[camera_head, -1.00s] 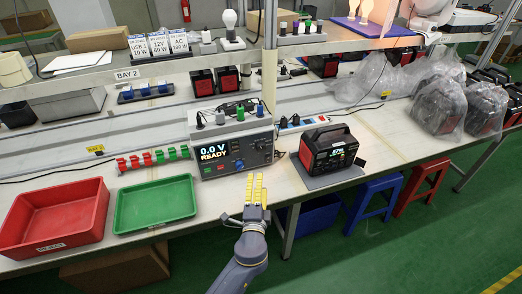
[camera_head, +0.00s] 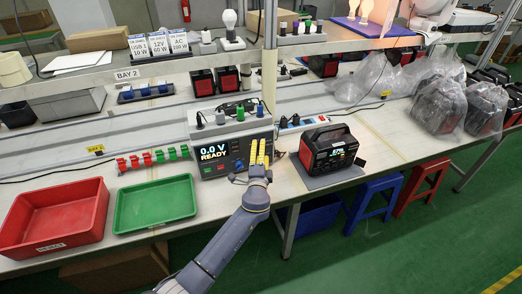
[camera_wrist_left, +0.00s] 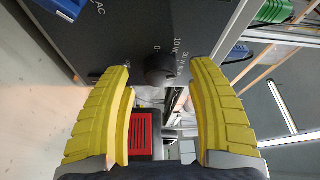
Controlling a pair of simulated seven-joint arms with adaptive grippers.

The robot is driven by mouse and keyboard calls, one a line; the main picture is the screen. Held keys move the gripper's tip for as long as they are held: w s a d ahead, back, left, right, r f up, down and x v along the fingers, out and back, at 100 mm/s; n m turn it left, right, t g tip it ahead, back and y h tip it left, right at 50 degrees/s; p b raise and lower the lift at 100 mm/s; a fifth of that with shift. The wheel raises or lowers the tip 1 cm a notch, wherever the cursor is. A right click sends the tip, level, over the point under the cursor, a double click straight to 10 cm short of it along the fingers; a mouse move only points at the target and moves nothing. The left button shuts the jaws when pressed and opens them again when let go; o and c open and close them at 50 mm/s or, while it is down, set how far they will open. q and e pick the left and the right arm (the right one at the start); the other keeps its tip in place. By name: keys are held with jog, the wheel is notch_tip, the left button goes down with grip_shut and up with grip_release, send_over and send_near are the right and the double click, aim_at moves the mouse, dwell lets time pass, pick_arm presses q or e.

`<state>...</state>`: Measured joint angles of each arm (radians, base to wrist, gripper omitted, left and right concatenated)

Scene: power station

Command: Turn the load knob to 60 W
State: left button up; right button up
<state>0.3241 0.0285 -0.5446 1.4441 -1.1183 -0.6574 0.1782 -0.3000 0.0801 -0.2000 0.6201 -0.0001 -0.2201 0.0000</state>
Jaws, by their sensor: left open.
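The load tester (camera_head: 215,172) stands on the bench with its screen reading "0.0 V READY". In the left wrist view its dark front panel (camera_wrist_left: 105,45) shows a round black knob (camera_wrist_left: 160,70) with "0" and "10 W" printed beside it, and further watt marks too small to read surely. My left gripper (camera_head: 258,152) is in front of the panel's right side and hides the knob in the head view. Its yellow fingers (camera_wrist_left: 162,110) are open, one on each side of the knob, with gaps between. Which mark the knob points to cannot be told. My right gripper is not in view.
A black and red power station (camera_head: 328,150) stands close to the right of the tester. Green (camera_head: 155,205) and red (camera_head: 52,218) trays lie to the left. A shelf runs above.

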pick_arm(q)
jog(key=shift+w, duration=0.55)
jog(key=shift+c, duration=0.4)
grip_shut()
